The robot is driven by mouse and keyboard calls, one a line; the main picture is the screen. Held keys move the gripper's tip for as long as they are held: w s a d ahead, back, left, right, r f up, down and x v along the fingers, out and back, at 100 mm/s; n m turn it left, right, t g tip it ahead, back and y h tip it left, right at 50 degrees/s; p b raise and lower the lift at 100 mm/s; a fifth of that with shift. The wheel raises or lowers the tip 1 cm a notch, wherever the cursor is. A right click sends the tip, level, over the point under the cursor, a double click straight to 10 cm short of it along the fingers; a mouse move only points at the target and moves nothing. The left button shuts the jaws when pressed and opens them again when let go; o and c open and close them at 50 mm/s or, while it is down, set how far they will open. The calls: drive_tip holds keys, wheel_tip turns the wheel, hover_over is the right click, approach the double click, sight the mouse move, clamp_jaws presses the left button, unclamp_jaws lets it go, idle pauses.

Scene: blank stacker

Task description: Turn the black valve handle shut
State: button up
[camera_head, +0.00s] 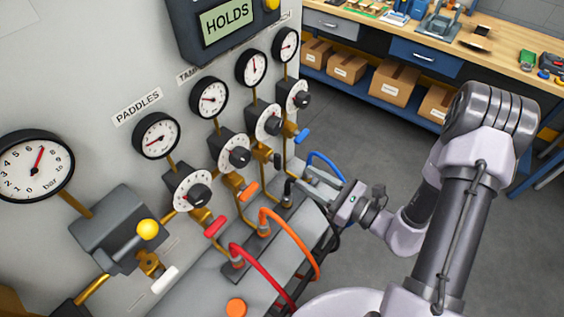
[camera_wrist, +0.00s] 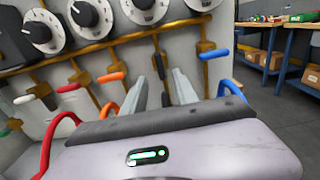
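The black valve handle (camera_head: 277,160) is a small lever on a brass pipe, between the orange handle (camera_head: 249,190) and the blue handle (camera_head: 301,136) in the head view. My gripper (camera_head: 312,182) is in front of and below it, pointing at the panel, and appears apart from it. In the wrist view my gripper (camera_wrist: 160,82) has its two grey fingers spread with a gap between them, and nothing is clearly held.
A red handle (camera_head: 215,227) and a white handle (camera_head: 165,280) are on neighbouring pipes. Red hose (camera_head: 262,268), orange hose (camera_head: 300,238) and blue hose (camera_head: 325,162) loop near my gripper. Gauges and dials line the panel. A workbench (camera_head: 500,50) stands behind, with open floor between.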

sight(281, 162)
drive_tip(key=x, duration=0.9)
drive_tip(key=shift+c, duration=0.4)
drive_tip(key=shift+s, duration=0.1)
clamp_jaws()
